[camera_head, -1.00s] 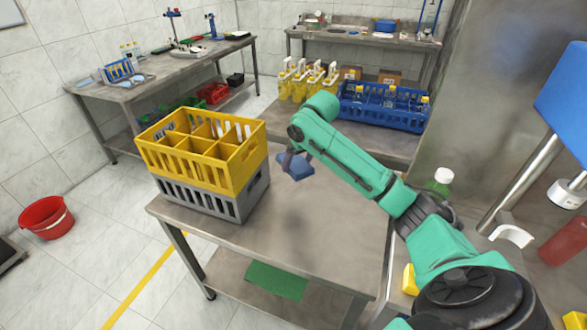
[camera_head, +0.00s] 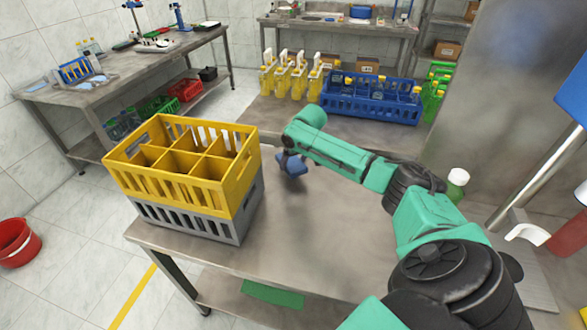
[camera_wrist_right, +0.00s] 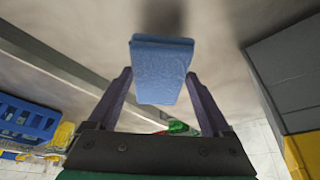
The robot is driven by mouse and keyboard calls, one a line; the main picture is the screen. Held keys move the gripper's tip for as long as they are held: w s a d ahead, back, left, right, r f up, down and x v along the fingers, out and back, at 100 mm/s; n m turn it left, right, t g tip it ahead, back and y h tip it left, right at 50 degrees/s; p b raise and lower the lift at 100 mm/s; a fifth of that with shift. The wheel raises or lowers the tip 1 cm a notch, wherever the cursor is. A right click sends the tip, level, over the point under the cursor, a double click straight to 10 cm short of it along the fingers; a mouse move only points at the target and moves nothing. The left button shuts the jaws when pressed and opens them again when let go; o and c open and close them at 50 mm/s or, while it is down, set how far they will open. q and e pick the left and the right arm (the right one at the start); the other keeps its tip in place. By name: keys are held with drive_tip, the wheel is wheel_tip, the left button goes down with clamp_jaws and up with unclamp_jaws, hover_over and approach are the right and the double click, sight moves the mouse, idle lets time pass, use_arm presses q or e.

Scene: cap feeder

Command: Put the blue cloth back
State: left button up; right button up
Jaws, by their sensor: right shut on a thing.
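The blue cloth (camera_head: 292,166) is a folded blue block held by my right gripper (camera_head: 286,157) above the metal table (camera_head: 330,240), to the right of the crates. In the right wrist view the cloth (camera_wrist_right: 161,68) lies between the fingertips of the right gripper (camera_wrist_right: 160,90), clear of the tabletop by an amount I cannot tell exactly. Its shadow falls on the table. My left gripper is not in view.
A yellow divided crate (camera_head: 183,183) is stacked on a grey crate (camera_head: 190,223) at the table's left. Behind are a blue crate (camera_head: 368,113) of bottles and several yellow jugs (camera_head: 297,80). A green-bodied bottle (camera_head: 456,184) stands at right. The table's front middle is clear.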

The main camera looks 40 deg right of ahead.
sight(296, 166)
wheel_tip(296, 166, down, 3)
drive_tip(key=shift+s+f, duration=0.1)
drive_tip(key=shift+s, duration=0.05)
drive_tip(key=shift+f, duration=0.2)
drive_tip(key=o, duration=1.2)
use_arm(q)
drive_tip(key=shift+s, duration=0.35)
use_arm(e)
drive_tip(key=shift+o, duration=0.2)
drive_tip(key=v, duration=1.2)
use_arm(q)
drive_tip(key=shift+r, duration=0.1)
use_arm(e)
drive_tip(key=shift+a+r, duration=0.1)
drive_tip(key=shift+r, duration=0.05)
